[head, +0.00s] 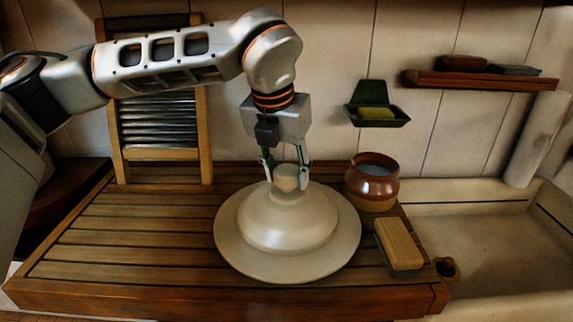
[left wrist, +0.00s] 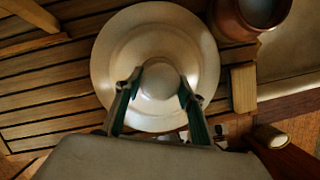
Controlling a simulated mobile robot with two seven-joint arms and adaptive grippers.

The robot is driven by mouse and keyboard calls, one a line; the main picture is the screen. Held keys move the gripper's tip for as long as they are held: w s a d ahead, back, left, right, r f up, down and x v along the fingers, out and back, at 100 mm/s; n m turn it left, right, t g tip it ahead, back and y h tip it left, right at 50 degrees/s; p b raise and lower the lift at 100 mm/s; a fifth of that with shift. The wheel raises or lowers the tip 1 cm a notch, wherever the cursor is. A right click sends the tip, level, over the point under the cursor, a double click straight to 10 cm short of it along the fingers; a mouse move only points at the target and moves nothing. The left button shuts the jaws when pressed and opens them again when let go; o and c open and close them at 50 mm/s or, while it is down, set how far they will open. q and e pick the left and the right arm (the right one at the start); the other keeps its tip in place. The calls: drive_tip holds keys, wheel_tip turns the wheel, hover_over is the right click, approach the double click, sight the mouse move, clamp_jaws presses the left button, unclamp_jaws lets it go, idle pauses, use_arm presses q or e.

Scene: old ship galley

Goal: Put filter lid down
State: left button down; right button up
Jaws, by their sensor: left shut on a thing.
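The filter lid (head: 287,232) is a wide, cream, round lid with a raised dome and a knob on top. It is over the slatted wooden draining board (head: 130,245), right of the board's middle, and looks about level. My left gripper (head: 287,180) points down and is shut on the lid's knob. In the left wrist view the lid (left wrist: 116,62) shows from above, with its knob between the fingers (left wrist: 160,85). The lid hides the board beneath it, so I cannot tell whether its rim touches the slats. My right gripper is not in view.
A brown pot (head: 371,184) stands close behind the lid's right side. A wooden brush (head: 399,245) lies right of the lid. A washboard (head: 160,125) leans on the wall. A sink (head: 480,240) lies to the right. The board's left part is clear.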

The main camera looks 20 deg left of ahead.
use_arm(q)
drive_tip(key=c, duration=1.3)
unclamp_jaws()
drive_tip(key=shift+f, duration=0.1)
drive_tip(key=shift+o, duration=0.2)
drive_tip(key=b+v, duration=0.1)
drive_tip(key=v, duration=1.1)
drive_tip(key=shift+s, duration=0.1)
